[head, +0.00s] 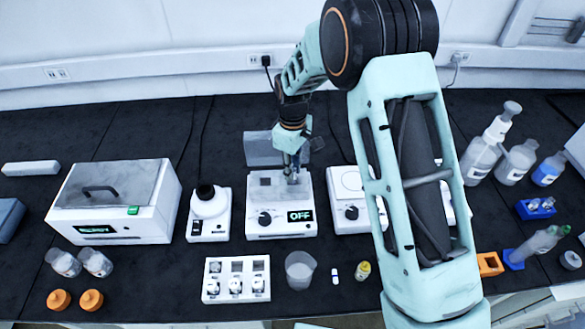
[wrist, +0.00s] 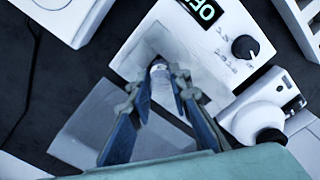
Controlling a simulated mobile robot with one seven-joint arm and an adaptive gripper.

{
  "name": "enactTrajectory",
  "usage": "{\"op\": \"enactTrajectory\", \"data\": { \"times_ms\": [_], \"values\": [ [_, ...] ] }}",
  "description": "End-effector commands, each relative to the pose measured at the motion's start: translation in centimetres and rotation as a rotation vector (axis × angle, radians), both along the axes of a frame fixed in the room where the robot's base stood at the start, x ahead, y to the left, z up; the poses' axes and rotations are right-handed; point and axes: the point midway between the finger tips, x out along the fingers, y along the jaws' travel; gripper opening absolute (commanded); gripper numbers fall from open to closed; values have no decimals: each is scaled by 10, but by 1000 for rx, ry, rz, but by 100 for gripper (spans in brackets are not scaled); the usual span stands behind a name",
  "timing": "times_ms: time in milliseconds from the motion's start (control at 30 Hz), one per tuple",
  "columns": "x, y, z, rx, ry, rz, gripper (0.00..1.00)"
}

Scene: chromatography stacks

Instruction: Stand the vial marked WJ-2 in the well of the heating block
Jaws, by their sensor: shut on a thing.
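The heating block (head: 258,225) is a white unit with an OFF display and a dark knob, in the middle of the bench; it also shows in the wrist view (wrist: 222,45). Its grey top plate (wrist: 190,65) lies under my gripper (head: 292,172). In the wrist view my gripper (wrist: 166,82) is shut on a small clear vial (wrist: 160,72) over the plate. The vial's mark cannot be read. I cannot tell whether its base is in the well, since the fingers and vial cover that spot.
A clear panel (head: 262,147) stands behind the block. A vortex mixer (head: 208,222) is close on the left, a hotplate (head: 352,218) close on the right. A white rack (head: 212,290) with several vials and a beaker (head: 299,270) stand in front.

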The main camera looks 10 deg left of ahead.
Motion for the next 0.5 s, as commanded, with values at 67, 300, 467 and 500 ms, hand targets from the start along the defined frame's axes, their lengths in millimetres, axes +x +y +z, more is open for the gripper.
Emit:
{"op": "enactTrajectory", "data": {
  "times_ms": [67,300,467,500],
  "values": [
    [0,0,-4,0,0,0,0],
    [0,0,-9,0,0,0,0],
    [0,0,-8,0,0,0,0],
    [0,0,-8,0,0,0,0]
  ]
}}
